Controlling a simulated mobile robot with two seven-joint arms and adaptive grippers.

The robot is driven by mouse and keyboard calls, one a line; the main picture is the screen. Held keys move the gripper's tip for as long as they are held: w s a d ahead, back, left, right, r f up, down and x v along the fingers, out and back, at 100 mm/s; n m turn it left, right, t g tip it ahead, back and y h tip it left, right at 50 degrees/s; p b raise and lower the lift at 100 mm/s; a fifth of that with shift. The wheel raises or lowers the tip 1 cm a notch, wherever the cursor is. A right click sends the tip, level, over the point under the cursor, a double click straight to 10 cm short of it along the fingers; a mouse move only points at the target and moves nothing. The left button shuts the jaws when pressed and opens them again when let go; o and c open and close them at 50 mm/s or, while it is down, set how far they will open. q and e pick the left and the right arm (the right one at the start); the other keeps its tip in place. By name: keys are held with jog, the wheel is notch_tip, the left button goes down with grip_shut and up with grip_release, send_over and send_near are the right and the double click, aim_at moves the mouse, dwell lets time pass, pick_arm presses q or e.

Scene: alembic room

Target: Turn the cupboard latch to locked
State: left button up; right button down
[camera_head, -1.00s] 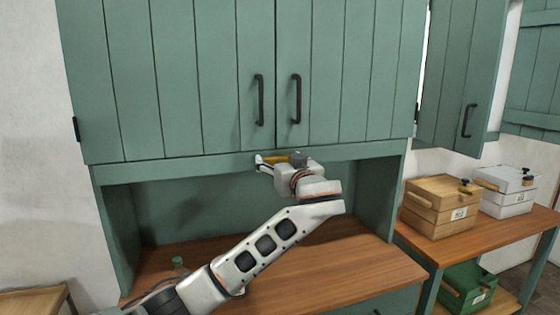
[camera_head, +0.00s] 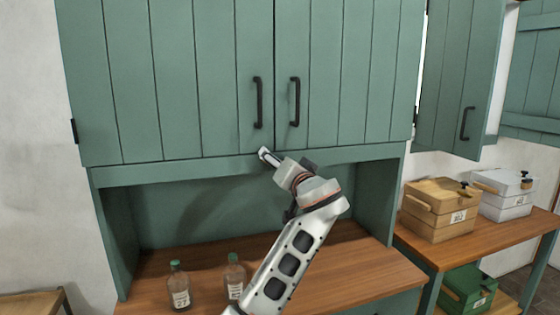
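The green cupboard (camera_head: 190,80) fills the middle of the view, with its two doors shut and a black handle (camera_head: 258,102) on the left door and another (camera_head: 295,101) on the right door. My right gripper is not in view.
Two glass bottles with green caps, a left one (camera_head: 180,288) and a right one (camera_head: 234,280), stand on the wooden counter (camera_head: 330,265) beneath the rail. A wooden box (camera_head: 438,208) and a white box (camera_head: 503,193) sit on the right table, with a green crate (camera_head: 466,288) below.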

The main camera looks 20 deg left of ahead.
pick_arm(q)
jog(key=m, duration=0.7)
jog(key=f+m, duration=0.1)
jog(key=m, duration=0.3)
jog(key=shift+w+d+p, duration=0.1)
jog(key=shift+d+p, duration=0.15)
jog(key=shift+p, duration=0.05)
dwell(0.4)
jog(key=o, duration=1.1)
jog(key=shift+r, duration=0.1)
